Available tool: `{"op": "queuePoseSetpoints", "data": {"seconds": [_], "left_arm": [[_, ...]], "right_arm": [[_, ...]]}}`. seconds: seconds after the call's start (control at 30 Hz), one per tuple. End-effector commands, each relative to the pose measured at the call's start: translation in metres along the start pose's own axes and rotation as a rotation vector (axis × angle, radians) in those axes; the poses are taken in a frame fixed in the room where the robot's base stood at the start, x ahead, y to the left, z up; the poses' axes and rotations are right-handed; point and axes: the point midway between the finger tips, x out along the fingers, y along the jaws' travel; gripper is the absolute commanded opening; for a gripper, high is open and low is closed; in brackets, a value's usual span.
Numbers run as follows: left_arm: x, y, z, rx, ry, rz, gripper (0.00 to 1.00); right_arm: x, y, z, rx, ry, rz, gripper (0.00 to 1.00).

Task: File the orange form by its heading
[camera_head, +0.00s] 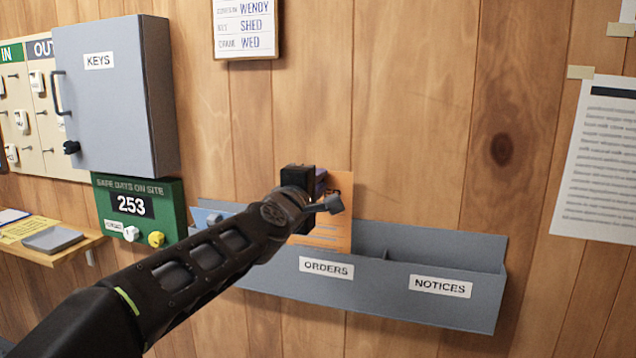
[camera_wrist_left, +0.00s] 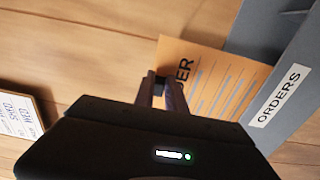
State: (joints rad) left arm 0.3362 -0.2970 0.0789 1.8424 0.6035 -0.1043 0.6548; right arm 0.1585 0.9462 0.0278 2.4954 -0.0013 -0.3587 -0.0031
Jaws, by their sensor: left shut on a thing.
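The orange form (camera_head: 338,210) is upright against the wall side of the grey wall rack (camera_head: 455,310), above the compartment labelled ORDERS. Its lower edge meets the top of that compartment's front wall; I cannot tell how far it is inside. My left gripper (camera_head: 318,182) is shut on the form near its top. My right gripper is not in view.
The NOTICES compartment (camera_head: 440,287) to the right looks empty. A blue paper (camera_head: 203,217) stands in the rack's left part, whose label my arm hides. A grey key cabinet (camera_head: 115,100), a green safety sign (camera_head: 112,190) and a small shelf (camera_head: 75,250) are at left.

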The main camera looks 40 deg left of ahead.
Motion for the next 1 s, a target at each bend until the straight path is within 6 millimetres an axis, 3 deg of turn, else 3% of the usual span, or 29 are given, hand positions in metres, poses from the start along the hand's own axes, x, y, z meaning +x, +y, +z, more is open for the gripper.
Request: {"op": "queuePoseSetpoints", "data": {"seconds": [0.4, 1.0], "left_arm": [[0.000, -0.028, 0.000, 0.000, 0.000, 0.000, 0.00], [0.000, -0.035, 0.000, 0.000, 0.000, 0.000, 0.00]], "right_arm": [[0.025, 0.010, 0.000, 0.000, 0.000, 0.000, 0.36], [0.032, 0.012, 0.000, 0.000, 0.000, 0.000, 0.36]]}}
